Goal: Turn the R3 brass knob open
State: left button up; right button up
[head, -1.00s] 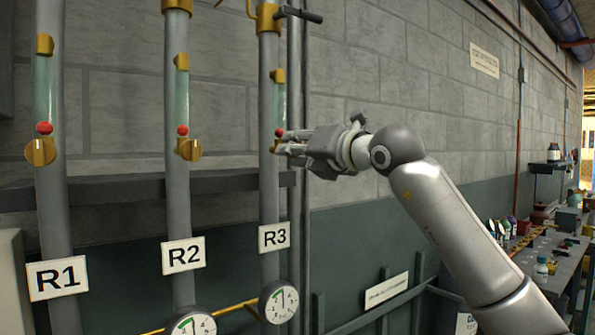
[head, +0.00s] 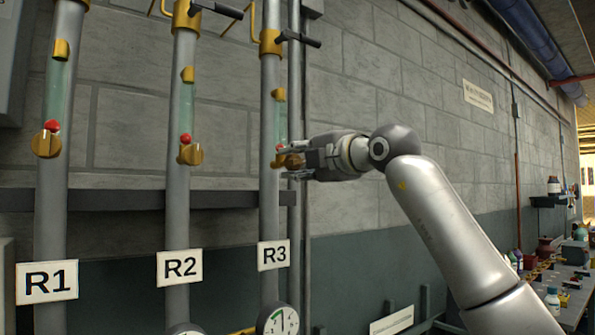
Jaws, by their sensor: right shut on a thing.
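The R3 pipe (head: 270,215) is the rightmost of three grey vertical pipes and carries a white R3 label (head: 274,255). Its brass knob (head: 281,161) sits just below a sight glass, partly covered by my fingers. My right gripper (head: 291,161) comes in from the right, level with the knob, and its fingers are shut on it. My left gripper does not show.
The R1 knob (head: 46,144) and R2 knob (head: 190,154) sit on the pipes to the left, each below a red ball. A black lever handle (head: 300,40) juts right from the top of R3. A gauge (head: 279,320) is below the label. A cluttered bench (head: 560,290) stands at the far right.

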jog(key=shift+m, duration=0.7)
jog(key=shift+b, duration=0.35)
jog(key=o, duration=1)
jog(key=shift+d, duration=0.1)
jog(key=v, duration=1.2)
